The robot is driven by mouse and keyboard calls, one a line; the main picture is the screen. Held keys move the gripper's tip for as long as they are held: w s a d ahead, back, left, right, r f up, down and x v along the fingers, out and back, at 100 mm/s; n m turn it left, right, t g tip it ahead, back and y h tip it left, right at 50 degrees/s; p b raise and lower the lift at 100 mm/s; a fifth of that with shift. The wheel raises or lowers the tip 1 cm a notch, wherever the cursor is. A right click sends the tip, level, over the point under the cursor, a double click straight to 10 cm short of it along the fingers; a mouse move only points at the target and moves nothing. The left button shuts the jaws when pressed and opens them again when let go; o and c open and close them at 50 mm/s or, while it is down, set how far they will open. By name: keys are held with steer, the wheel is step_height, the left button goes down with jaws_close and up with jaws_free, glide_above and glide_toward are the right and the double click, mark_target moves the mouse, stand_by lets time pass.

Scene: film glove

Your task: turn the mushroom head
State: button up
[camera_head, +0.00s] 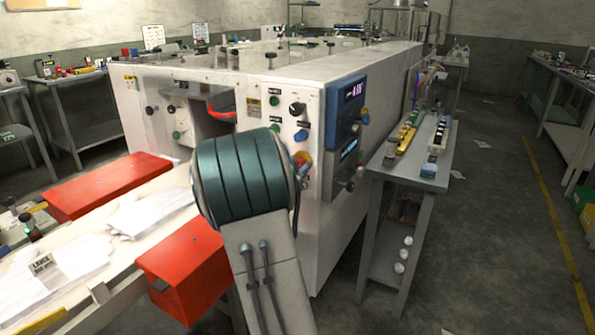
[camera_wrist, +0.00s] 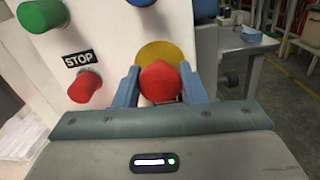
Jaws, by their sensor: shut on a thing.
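The mushroom head (camera_wrist: 160,82) is a round red knob on a yellow disc (camera_wrist: 160,52), on the white machine front. In the wrist view my gripper (camera_wrist: 161,84) has one blue-grey finger on each side of it and is shut on it. The gripper's lower body hides the space below the head. In the head view a red and yellow bit of the mushroom head (camera_head: 302,160) shows at the right edge of my teal arm link. My arm hides most of the gripper there.
In the wrist view a red button (camera_wrist: 85,87) under a STOP label and a green button (camera_wrist: 42,15) sit close on the left. A blue control panel (camera_head: 343,115) is to the right. A grey side table (camera_head: 432,180) stands right of the machine.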

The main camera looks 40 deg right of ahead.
steer(key=m+b, duration=0.1)
steer(key=b, duration=0.1)
steer(key=m+b, duration=0.2)
steer(key=b, duration=0.1)
steer(key=shift+f, duration=0.3)
steer(key=shift+r+m+b, duration=0.25)
steer(key=shift+m+b, duration=0.65)
steer(key=shift+b, duration=0.35)
steer(key=shift+r, duration=0.1)
steer(key=o, duration=0.9)
steer(key=shift+c, duration=0.2)
steer(key=shift+a, duration=0.15)
steer(key=p+v, duration=0.1)
steer(key=v, duration=1.2)
steer(key=shift+a, duration=0.3)
steer(key=shift+s, duration=0.15)
